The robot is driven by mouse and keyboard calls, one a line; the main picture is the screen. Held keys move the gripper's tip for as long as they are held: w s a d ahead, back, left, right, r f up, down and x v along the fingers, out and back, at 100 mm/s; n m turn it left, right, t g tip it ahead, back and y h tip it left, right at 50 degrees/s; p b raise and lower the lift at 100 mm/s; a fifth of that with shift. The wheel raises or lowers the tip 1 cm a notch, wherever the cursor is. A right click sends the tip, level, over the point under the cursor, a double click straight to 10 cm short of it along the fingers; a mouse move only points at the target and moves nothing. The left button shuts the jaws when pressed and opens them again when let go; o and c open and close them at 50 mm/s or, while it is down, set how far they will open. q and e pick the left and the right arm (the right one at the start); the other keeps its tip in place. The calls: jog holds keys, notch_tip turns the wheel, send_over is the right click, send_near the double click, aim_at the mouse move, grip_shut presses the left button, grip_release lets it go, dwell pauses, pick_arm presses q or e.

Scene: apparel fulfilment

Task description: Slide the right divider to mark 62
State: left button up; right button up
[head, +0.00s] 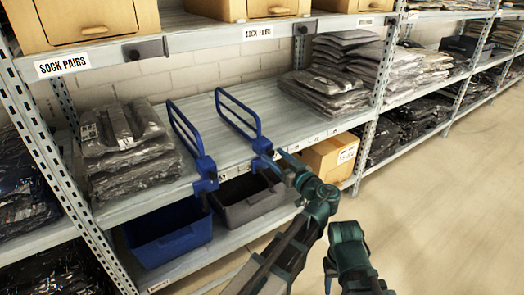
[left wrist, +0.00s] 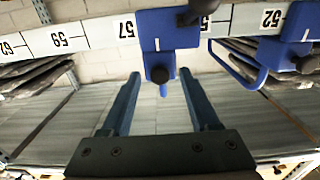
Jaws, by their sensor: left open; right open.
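The right divider, a blue wire loop (head: 238,112) on a blue clamp (head: 262,147), stands on the shelf's front edge. In the left wrist view its blue block (left wrist: 168,28) has a black knob and a white line just right of label 57. My left gripper (head: 278,161) is open in front of it. In the left wrist view the knob shows between the open fingertips (left wrist: 159,74); contact is not clear. Labels 57 and 59 lie left of the block there; the far-left label (left wrist: 8,47) looks like 62.
The left divider (head: 184,128) stands beside a garment stack (head: 125,140). Another garment stack (head: 325,90) lies right of the right divider, with bare shelf between. A blue bin (head: 170,235), a grey bin (head: 245,205) and a cardboard box (head: 330,155) are below.

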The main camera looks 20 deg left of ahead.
pick_arm(q)
jog(key=shift+w+a, duration=0.3)
jog(key=shift+a, duration=0.05)
grip_shut()
dwell(1.2)
